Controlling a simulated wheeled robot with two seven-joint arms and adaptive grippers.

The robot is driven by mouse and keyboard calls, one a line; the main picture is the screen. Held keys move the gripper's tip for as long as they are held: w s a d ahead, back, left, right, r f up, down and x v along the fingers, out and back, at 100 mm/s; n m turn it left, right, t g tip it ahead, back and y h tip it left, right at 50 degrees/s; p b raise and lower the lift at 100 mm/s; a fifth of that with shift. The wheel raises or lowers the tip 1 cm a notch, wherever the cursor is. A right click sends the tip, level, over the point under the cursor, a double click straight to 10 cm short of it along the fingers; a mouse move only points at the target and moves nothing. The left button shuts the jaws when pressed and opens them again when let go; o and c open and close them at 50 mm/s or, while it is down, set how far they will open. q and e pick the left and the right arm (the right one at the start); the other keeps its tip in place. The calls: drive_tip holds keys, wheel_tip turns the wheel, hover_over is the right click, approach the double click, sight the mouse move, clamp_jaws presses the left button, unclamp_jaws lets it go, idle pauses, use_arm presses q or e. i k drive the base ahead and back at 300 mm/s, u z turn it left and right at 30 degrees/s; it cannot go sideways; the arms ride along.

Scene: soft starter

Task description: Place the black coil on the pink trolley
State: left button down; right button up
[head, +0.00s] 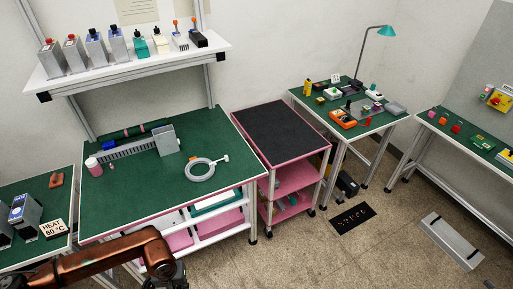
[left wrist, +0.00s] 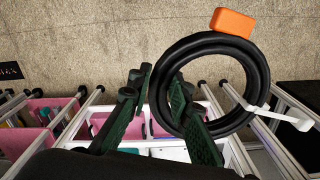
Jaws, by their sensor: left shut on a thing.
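The black coil (left wrist: 175,50) is a thick ring with an orange block (left wrist: 235,22) at its outer edge and a white tie at its right side. My left gripper (left wrist: 158,108) is shut on the coil's left side in the left wrist view. In the head view my left arm comes in at the bottom left, and neither its gripper nor the coil can be made out there. The pink trolley (head: 294,177) stands right of the green workbench, with a bare black mat (head: 280,130) on top. My right gripper is in neither view.
A shelf (head: 130,62) above holds several devices. A side table (head: 345,100) with tools and a lamp stands right of the trolley. A black floor mat (head: 352,218) lies nearby.

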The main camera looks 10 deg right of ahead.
sight(265, 127)
drive_tip(key=u, duration=0.2)
drive_tip(key=k, duration=0.25)
drive_tip(key=z, duration=1.25)
drive_tip(key=i, duration=1.25)
drive_tip(key=u, duration=0.3)
drive_tip(key=i, duration=1.75)
